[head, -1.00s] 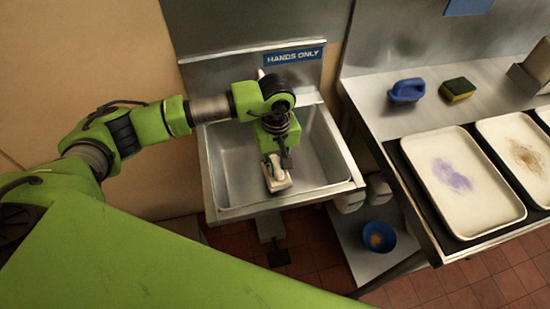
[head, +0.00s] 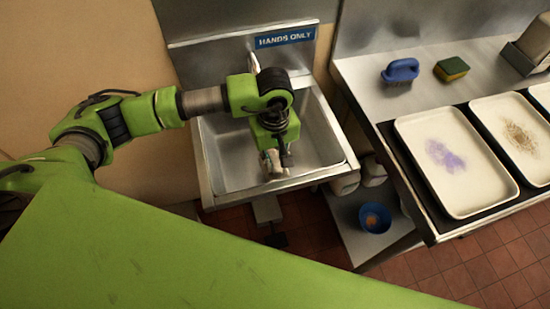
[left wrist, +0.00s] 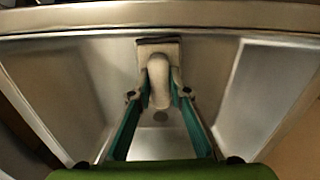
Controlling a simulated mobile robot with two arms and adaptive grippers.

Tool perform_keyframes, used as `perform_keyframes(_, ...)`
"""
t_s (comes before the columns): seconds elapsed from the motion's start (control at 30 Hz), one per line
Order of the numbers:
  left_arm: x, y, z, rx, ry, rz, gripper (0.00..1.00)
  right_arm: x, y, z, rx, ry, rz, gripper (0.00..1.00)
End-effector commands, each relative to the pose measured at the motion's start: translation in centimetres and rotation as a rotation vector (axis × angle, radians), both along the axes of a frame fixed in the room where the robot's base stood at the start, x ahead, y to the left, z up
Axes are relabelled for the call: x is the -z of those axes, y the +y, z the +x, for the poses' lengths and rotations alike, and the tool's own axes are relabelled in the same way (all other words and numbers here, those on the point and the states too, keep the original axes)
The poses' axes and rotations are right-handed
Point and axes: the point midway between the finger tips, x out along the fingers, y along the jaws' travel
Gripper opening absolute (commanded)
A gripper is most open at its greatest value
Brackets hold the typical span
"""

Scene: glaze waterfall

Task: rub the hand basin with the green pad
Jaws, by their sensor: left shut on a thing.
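The hand basin (head: 232,165) is a steel sink against the wall under a "HANDS ONLY" sign. My left gripper (head: 277,163) points down inside it, near the front wall. In the left wrist view my gripper (left wrist: 160,90) has its teal fingers shut on the handle of a cream pad holder (left wrist: 158,50). In the head view the pad holder (head: 270,168) is small and partly hidden by the gripper. No green face shows on it, and I cannot tell whether it touches the steel. My right gripper is not in view.
On the right counter are a blue-handled brush (head: 401,70), a yellow and green sponge (head: 451,69) and stained white trays (head: 408,150). A blue bowl (head: 375,218) sits on a lower shelf. The basin's tap (head: 253,62) stands behind my arm.

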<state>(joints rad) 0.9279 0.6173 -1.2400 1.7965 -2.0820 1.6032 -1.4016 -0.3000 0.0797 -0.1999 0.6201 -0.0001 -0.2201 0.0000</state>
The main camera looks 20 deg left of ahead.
Motion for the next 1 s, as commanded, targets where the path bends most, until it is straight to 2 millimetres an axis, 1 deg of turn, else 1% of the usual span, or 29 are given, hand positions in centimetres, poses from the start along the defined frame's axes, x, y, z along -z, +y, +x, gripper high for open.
perform_keyframes(0.03, -0.4, -0.2, -0.3, 0.004, 0.008, -0.005, 0.0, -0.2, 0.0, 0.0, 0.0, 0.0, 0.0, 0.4)
perform_keyframes(0.5, -5.1, -0.1, -0.1, 0.003, 0.003, -0.003, 0.0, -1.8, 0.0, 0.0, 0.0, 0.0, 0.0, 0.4)
perform_keyframes(0.6, -5.8, -0.1, -0.1, 0.003, 0.003, -0.003, 0.0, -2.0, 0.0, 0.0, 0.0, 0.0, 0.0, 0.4)
perform_keyframes(1.0, -6.1, -0.1, -0.1, 0.002, 0.002, -0.003, 0.0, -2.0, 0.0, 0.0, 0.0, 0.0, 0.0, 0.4)
